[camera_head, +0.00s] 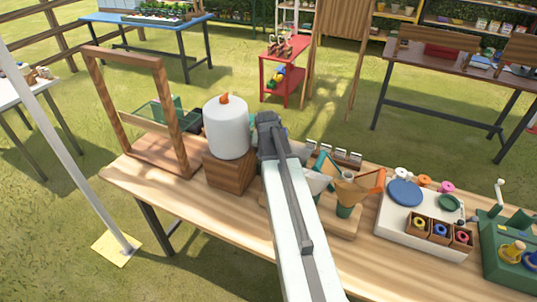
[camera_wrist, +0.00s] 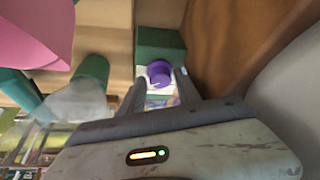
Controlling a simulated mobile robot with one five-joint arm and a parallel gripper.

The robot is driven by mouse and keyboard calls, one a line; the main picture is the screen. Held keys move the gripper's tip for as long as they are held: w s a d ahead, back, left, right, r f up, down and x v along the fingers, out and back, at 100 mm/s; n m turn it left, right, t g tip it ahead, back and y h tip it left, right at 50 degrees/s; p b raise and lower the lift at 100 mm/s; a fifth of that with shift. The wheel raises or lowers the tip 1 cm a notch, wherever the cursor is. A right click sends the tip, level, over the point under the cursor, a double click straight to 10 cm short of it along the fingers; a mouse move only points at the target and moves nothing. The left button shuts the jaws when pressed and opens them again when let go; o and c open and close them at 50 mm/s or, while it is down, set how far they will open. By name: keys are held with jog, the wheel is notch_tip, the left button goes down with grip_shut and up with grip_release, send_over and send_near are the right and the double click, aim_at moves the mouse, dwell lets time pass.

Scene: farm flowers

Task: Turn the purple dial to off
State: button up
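The purple dial (camera_wrist: 159,73) shows in the wrist view as a small round knob on a pale panel, below a dark green block (camera_wrist: 160,43). My gripper (camera_wrist: 161,80) is open, with one finger to the left and one to the right of the dial in that view. I cannot tell whether the fingers touch it. The dial's pointer and markings are not readable. In the head view my gripper (camera_head: 267,122) is over the wooden table (camera_head: 235,208), just right of the white cylinder, and my arm hides the dial.
A white cylinder (camera_head: 227,128) with an orange top stands on a wooden block (camera_head: 229,172), close left of my gripper. A wooden frame (camera_head: 172,105) stands farther left.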

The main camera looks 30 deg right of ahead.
jog(key=p+v, duration=0.7)
jog(key=v, duration=0.1)
jog(key=shift+f, duration=0.1)
